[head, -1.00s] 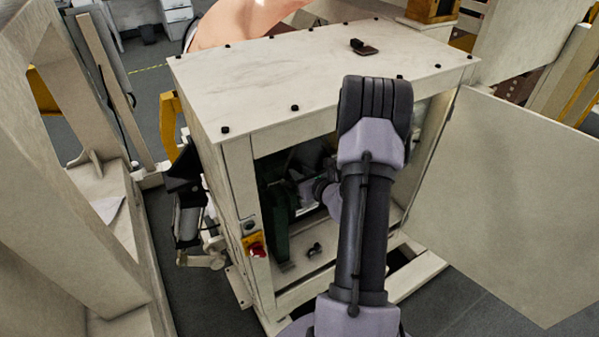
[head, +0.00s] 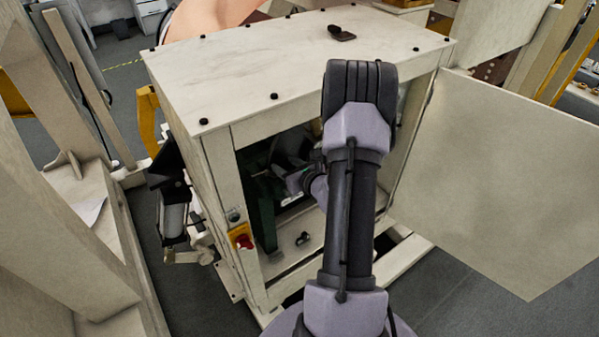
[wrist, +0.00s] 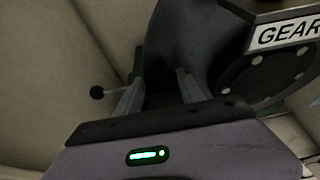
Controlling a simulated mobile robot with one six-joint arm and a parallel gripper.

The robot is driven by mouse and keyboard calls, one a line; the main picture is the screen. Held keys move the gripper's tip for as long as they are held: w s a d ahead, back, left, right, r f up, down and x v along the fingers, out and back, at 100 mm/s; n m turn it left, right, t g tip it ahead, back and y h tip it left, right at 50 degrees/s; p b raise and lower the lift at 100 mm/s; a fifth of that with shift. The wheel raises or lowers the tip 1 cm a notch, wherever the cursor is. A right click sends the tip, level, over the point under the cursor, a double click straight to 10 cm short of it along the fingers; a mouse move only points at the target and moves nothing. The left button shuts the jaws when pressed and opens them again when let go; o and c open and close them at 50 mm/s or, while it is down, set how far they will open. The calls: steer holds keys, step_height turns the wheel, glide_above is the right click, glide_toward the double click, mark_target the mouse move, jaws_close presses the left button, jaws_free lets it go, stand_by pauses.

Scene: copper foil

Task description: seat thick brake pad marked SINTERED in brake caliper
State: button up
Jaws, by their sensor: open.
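My gripper (wrist: 160,84) is open in the wrist view, its two grey fingers apart with a dark rounded surface behind them. I see no pad held between them. In the head view my arm reaches through the open front of a pale cabinet (head: 225,75), and the fingers cannot be made out there. A small dark part with a flat brownish plate (head: 342,33) lies on the cabinet top. Another small dark part (head: 303,239) lies on the cabinet floor. I cannot read SINTERED on either, nor tell whether either is the brake pad. I cannot pick out the caliper for sure.
Dark green machinery (head: 262,210) fills the cabinet's left inside. The open door (head: 500,180) stands to the right.

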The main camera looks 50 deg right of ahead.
steer(key=p+v, duration=0.1)
steer(key=v, duration=1.4)
steer(key=shift+s+r, duration=0.2)
steer(key=shift+s, duration=0.1)
